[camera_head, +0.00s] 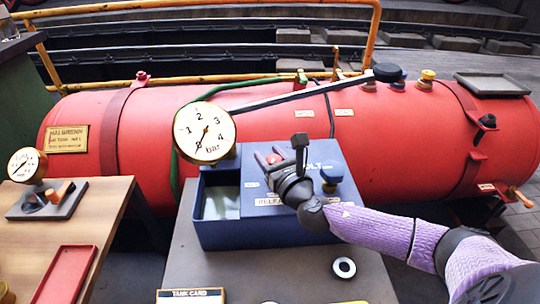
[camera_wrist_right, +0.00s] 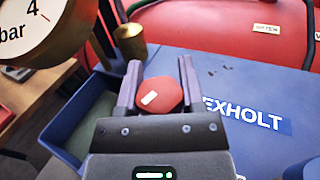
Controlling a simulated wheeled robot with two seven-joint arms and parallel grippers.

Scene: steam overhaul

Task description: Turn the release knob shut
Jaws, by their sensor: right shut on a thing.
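The red release knob (camera_wrist_right: 162,95) has several flat sides and a pale mark on its top. It sits on the blue box (camera_head: 219,231) and shows partly in the head view (camera_head: 273,158), beside the dark gripper. My right gripper (camera_wrist_right: 160,78) is shut on the knob, with one finger on each side of it. In the head view my right gripper (camera_head: 284,160) reaches in from the right over the box top. The knob's underside is hidden. My left gripper is not in view.
A round bar gauge (camera_head: 205,133) stands just left of the knob. A ring (camera_head: 344,268) lies in front.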

